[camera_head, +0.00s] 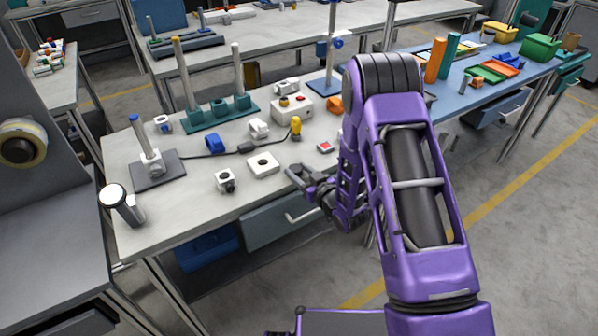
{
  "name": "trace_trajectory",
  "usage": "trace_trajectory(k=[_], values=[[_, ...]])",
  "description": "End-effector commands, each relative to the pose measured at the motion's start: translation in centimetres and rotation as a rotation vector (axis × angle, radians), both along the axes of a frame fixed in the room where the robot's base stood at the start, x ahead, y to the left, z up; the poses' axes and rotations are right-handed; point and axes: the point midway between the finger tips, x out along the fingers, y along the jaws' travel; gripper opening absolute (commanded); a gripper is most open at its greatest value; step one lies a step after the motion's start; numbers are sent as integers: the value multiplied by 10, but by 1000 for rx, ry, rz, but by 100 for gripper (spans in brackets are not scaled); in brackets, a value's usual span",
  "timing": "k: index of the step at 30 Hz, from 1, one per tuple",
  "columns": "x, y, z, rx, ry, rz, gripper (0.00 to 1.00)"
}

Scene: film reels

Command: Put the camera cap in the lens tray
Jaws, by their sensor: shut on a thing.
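My gripper (298,175) is over the front edge of the grey workbench, at the end of my purple arm. It is shut on a small dark thing, too small and dark here to make out clearly. I cannot tell for sure whether this is the camera cap, and I see no other clear cap. A shallow green tray (484,74) and an orange tray (505,69) lie on the blue table at the right, well away from my gripper. I cannot tell which tray is the lens tray.
A white square block with a hole (263,164) and a small white-and-black device (225,181) lie left of my gripper. A yellow plug (295,127) and a white box with knobs (291,109) stand behind. My arm hides part of the bench.

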Motion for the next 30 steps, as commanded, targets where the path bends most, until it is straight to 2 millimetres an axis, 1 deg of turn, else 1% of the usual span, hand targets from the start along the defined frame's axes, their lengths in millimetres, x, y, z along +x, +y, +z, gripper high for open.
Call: trace_trajectory(k=[6, 7, 9, 12, 20, 24, 26, 30], values=[[0, 0, -5, 1, 0, -1, 0], [0, 0, -4, 0, 1, -1, 52], [0, 0, -3, 0, 1, 0, 64], [0, 0, -3, 0, 1, 0, 80], [0, 0, -3, 0, 1, 0, 80], [0, 0, 3, -1, 1, 0, 80], [-8, -7, 1, -2, 4, -3, 80], [-32, -23, 8, 0, 5, -5, 80]])
